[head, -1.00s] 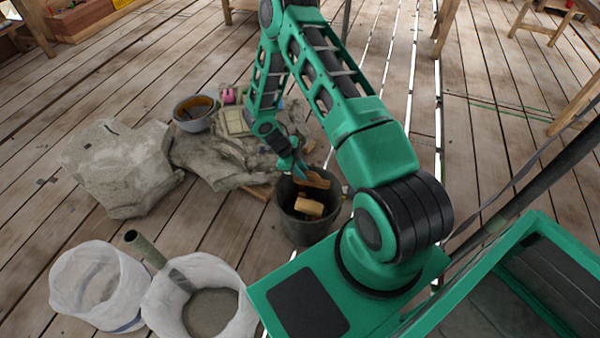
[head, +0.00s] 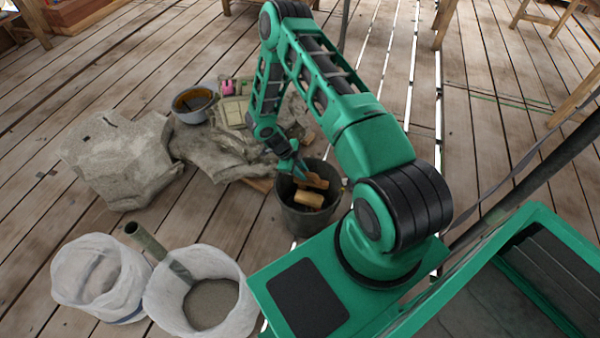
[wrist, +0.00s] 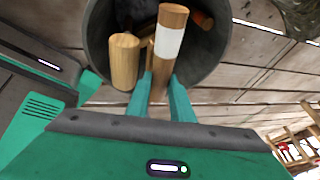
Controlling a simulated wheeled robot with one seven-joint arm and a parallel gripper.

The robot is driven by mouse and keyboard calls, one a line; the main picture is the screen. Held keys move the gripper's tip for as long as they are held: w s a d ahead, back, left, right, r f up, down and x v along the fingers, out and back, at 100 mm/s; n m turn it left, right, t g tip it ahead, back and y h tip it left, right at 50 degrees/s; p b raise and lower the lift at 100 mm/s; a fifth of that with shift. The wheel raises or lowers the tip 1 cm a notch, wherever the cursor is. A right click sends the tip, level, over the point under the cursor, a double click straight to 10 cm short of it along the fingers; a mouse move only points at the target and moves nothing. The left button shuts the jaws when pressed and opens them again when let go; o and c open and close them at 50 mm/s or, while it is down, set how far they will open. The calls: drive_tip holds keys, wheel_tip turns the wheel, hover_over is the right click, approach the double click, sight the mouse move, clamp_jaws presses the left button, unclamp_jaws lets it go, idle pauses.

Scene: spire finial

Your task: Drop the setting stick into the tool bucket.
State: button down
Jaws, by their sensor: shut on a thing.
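The setting stick (head: 315,181) is a brown wooden stick. In the wrist view the setting stick (wrist: 170,38) shows a white band near its far end. My gripper (head: 298,170) is shut on it; in the wrist view the fingers of my gripper (wrist: 162,80) lie on either side of it. The tool bucket (head: 308,222) is dark and stands on the plank floor, and its wall also shows in the wrist view (wrist: 98,28). The stick reaches over the bucket's opening from the rim side. How high it is above the rim is hard to tell.
A pale wooden mallet-like piece (head: 309,199) is in the bucket; its rounded end shows in the wrist view (wrist: 124,65). Grey stone (head: 120,160) and a bowl (head: 193,108) are left of the bucket. Two white-lined buckets, one with grey powder (head: 210,303), stand at front left.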

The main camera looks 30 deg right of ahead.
drive_tip(key=c, duration=1.5)
unclamp_jaws()
drive_tip(key=v, duration=1)
drive_tip(key=shift+a+r, duration=0.15)
drive_tip(key=shift+r, duration=0.2)
